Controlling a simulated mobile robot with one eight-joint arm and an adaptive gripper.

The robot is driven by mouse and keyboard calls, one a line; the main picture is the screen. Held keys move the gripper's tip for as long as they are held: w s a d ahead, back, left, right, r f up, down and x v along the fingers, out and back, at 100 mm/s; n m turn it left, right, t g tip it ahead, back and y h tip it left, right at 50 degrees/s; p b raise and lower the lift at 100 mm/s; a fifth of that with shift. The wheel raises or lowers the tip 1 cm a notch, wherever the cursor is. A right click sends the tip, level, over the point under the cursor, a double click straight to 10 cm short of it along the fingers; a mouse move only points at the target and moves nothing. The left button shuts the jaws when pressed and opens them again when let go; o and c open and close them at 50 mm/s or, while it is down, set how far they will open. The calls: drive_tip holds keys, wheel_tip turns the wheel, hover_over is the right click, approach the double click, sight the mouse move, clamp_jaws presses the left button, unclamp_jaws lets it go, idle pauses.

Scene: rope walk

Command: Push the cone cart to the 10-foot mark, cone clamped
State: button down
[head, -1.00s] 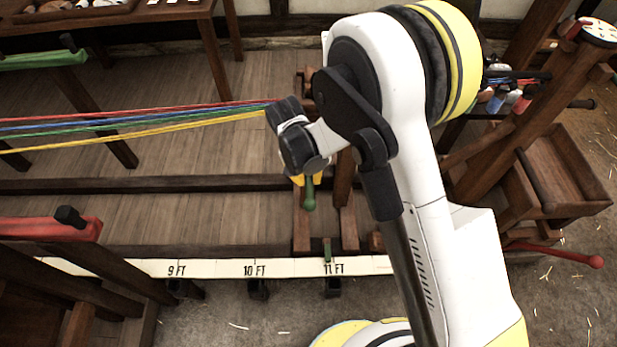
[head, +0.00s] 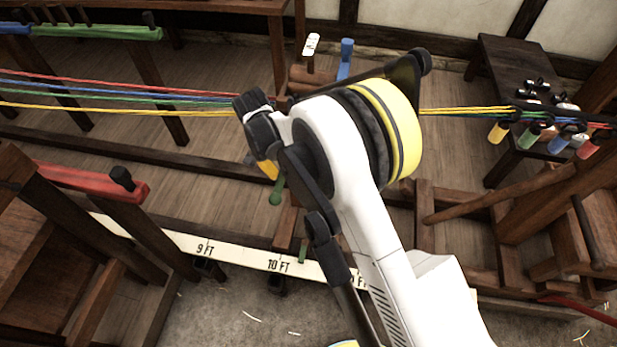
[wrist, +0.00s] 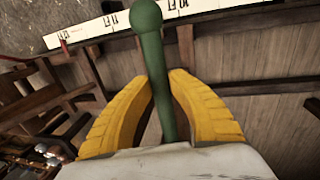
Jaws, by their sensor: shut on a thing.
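My gripper (head: 268,169) is shut on a green handle (head: 277,193) of the cone cart. In the wrist view the yellow fingers (wrist: 166,80) close around the green handle (wrist: 151,50). The wooden cart (head: 288,222) is mostly hidden behind my arm. Its green pointer (head: 303,250) stands over the white scale strip (head: 235,256), between 10 FT and 11 FT and nearer 10 FT. A blue lever (head: 346,58) stands upright at the cart's far side. I cannot see the cone or tell how it is clamped.
Red, blue, green and yellow strands (head: 100,108) run left from the cart. On the right, strands lead to coloured handles (head: 529,137) at a post frame. A red-topped wooden stand (head: 85,180) is at front left. A dark rail (head: 100,145) crosses the floor.

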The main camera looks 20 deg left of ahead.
drive_tip(key=s+a, duration=0.2)
drive_tip(key=a, duration=0.6)
drive_tip(key=shift+a, duration=0.1)
drive_tip(key=c, duration=1.2)
unclamp_jaws()
drive_tip(key=shift+f, duration=0.1)
drive_tip(key=shift+c, duration=0.2)
drive_tip(key=shift+r, duration=0.2)
wheel_tip(320, 180, up, 12)
drive_tip(key=a, duration=0.2)
drive_tip(key=shift+s+a+f, duration=0.15)
drive_tip(key=shift+s+f, duration=0.1)
drive_tip(key=shift+s, duration=0.05)
